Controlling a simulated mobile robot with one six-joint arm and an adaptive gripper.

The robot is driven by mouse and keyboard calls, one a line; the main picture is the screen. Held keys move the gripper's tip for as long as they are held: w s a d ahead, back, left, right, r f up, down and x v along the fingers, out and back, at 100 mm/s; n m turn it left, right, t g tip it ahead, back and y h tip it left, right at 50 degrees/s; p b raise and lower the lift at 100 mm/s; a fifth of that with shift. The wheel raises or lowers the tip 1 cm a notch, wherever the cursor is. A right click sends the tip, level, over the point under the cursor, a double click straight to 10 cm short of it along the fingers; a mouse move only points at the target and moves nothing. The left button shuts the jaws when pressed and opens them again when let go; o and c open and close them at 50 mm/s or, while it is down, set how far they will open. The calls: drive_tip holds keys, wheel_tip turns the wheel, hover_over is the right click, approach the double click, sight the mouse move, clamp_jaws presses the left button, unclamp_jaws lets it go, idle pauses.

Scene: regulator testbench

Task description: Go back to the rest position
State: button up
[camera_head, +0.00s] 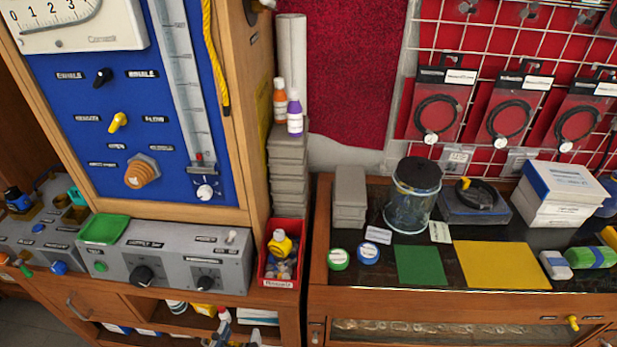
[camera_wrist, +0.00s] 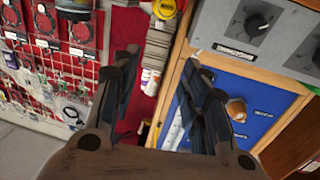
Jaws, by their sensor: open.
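My gripper (camera_wrist: 162,95) shows in the wrist view with its two dark fingers spread apart and nothing between them. The wrist picture is turned, so the testbench looks upside down there. Behind the fingers are the blue panel (camera_wrist: 249,92) and the wooden frame, some way off. In the head view the blue testbench panel (camera_head: 112,116) stands at the left, with dials, knobs and a gauge. My gripper is not clearly seen in the head view; only a small part at the bottom edge may be mine.
A grey control box (camera_head: 165,255) sits below the panel. A red bin (camera_head: 281,268) stands beside it. The right bench holds a glass jar (camera_head: 412,196), a green mat (camera_head: 420,265), a yellow mat (camera_head: 503,264) and white boxes (camera_head: 557,192). Packaged hoses (camera_head: 437,108) hang on the grid behind.

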drive_tip(key=w+a+r+m+g+y, duration=0.1)
drive_tip(key=w+a+r+g+y, duration=0.2)
drive_tip(key=w, duration=0.4)
drive_tip(key=w+a+r+m+g+y, duration=0.1)
drive_tip(key=w+r+g+y, duration=0.2)
drive_tip(key=w, duration=0.4)
drive_tip(key=d+r+n+g+y, duration=0.2)
drive_tip(key=d+r+g, duration=0.1)
drive_tip(key=r, duration=0.3)
drive_tip(key=s+d+r+g+h, duration=0.1)
drive_tip(key=s+d+r, duration=0.1)
drive_tip(key=s+d, duration=0.3)
drive_tip(key=s+d+r+n+g+h, duration=0.1)
drive_tip(key=s+d, duration=0.5)
drive_tip(key=d, duration=0.8)
drive_tip(key=s+d+r+n+g+h, duration=0.1)
drive_tip(key=s+d+r+g+h, duration=0.1)
drive_tip(key=s+d, duration=0.4)
drive_tip(key=d, duration=0.3)
drive_tip(key=shift+d+r, duration=0.3)
drive_tip(key=shift+r, duration=0.05)
drive_tip(key=shift+a, duration=0.1)
drive_tip(key=shift+c, duration=0.9)
